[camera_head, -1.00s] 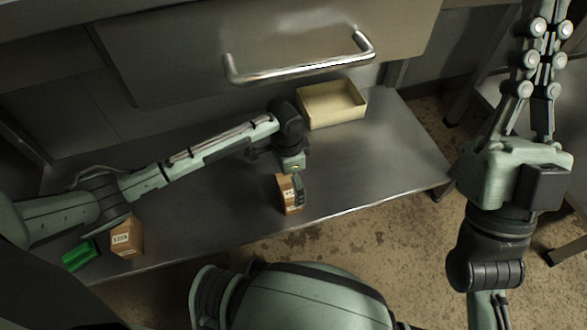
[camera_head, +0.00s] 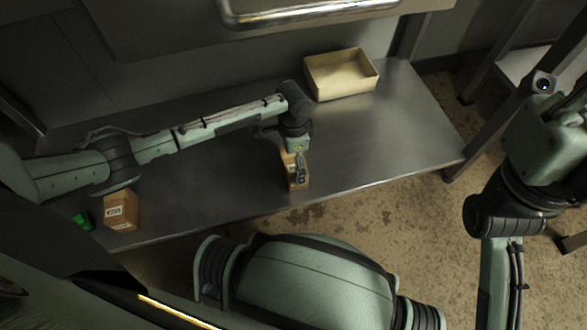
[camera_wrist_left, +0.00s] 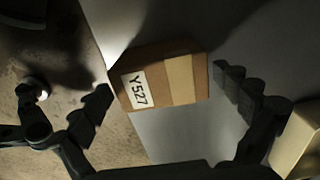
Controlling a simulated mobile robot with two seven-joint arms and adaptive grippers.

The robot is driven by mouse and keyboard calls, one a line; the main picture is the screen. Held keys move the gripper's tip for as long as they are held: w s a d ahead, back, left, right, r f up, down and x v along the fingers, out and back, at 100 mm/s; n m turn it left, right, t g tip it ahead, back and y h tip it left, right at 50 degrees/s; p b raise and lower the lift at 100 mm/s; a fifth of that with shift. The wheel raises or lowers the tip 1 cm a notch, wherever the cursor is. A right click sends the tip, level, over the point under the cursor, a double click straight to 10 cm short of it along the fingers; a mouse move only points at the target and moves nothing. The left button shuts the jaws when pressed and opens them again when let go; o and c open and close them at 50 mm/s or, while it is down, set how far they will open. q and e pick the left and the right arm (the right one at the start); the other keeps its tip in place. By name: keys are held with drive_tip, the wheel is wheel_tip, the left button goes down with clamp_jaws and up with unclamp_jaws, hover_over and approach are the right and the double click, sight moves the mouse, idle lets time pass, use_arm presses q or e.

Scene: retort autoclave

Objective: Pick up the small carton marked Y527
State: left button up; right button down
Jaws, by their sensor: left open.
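The small brown carton marked Y527 (camera_wrist_left: 165,80) stands on the steel shelf near its front edge. Its white label reads Y527 in the left wrist view, and tape runs across it. In the head view the carton (camera_head: 289,160) is partly covered by my left gripper (camera_head: 298,163). In the left wrist view my left gripper (camera_wrist_left: 165,84) is open, one finger on each side of the carton.
The steel shelf (camera_head: 400,130) has free room to the right. An open cream tray (camera_head: 340,96) stands at the back. Another brown carton (camera_head: 121,210) and a green object (camera_head: 82,220) are at the left. A metal handle (camera_head: 310,12) hangs above.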

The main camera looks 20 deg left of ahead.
use_arm(q)
drive_tip(key=shift+r, duration=0.1)
drive_tip(key=shift+c, duration=0.5)
drive_tip(key=c, duration=1.2)
drive_tip(key=shift+o, duration=0.2)
drive_tip(key=shift+r, duration=0.1)
